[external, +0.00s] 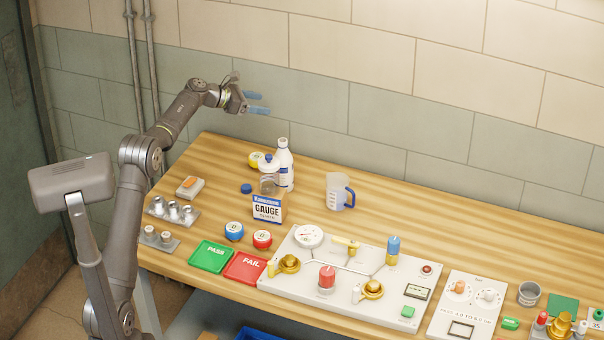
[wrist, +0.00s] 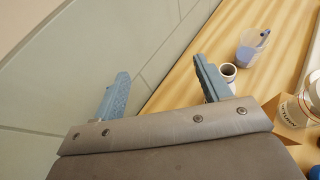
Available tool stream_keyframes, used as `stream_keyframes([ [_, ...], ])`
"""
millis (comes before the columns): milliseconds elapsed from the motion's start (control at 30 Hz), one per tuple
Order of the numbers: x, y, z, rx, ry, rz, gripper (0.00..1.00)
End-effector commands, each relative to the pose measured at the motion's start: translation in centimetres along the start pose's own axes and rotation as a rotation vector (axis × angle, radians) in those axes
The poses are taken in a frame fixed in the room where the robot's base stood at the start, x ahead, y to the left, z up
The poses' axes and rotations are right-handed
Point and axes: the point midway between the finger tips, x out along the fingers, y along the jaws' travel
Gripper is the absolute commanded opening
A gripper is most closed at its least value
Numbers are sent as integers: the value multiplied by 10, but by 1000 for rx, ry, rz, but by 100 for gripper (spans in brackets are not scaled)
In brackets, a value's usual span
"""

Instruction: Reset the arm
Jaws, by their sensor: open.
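My gripper (external: 258,103) is open and empty, with its blue fingers spread apart. In the external view it is raised in the air in front of the wall, above the back left part of the table. In the wrist view its two fingers (wrist: 160,88) stand well apart, with wall and table edge behind them. My arm rises from the left and bends over toward the wall. Nothing touches the fingers.
A valve panel (external: 330,310) lies toward the front. The tiled wall (external: 320,105) is close behind.

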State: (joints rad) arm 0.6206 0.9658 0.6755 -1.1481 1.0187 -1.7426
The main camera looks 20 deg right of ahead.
Motion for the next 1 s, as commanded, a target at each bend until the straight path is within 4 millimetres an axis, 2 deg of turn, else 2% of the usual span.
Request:
stream_keyframes([
  [500, 60, -83, 25, 63, 1, -147, 70],
  [1000, 107, -169, 44, 123, 3, -289, 70],
])
